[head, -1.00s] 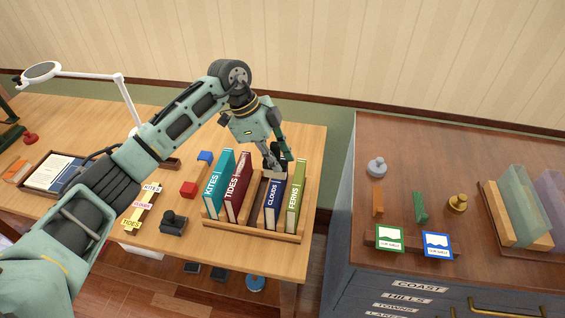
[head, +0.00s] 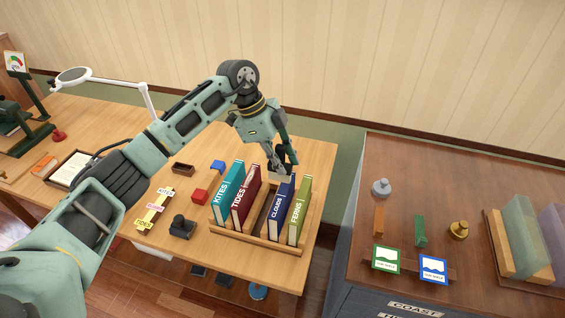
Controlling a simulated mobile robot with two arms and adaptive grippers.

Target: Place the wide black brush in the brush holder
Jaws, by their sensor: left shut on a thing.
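My left gripper (head: 281,171) is at the top of the blue CLOUDS book (head: 278,210), shut on it. The book stands upright in the wooden book rack (head: 262,244), beside the green FERNS book (head: 300,210). I cannot pick out the wide black brush with certainty. A black block with a round knob (head: 181,228) lies on the table left of the rack; I cannot tell if it is a brush. I cannot clearly identify the brush holder either. A small dark wooden tray (head: 183,169) sits behind. My right gripper is not in view.
The KITES (head: 228,193) and TIDES (head: 244,200) books stand left of an empty slot. A gap separates the table from the cabinet (head: 455,190). The table's back right corner (head: 315,155) is clear.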

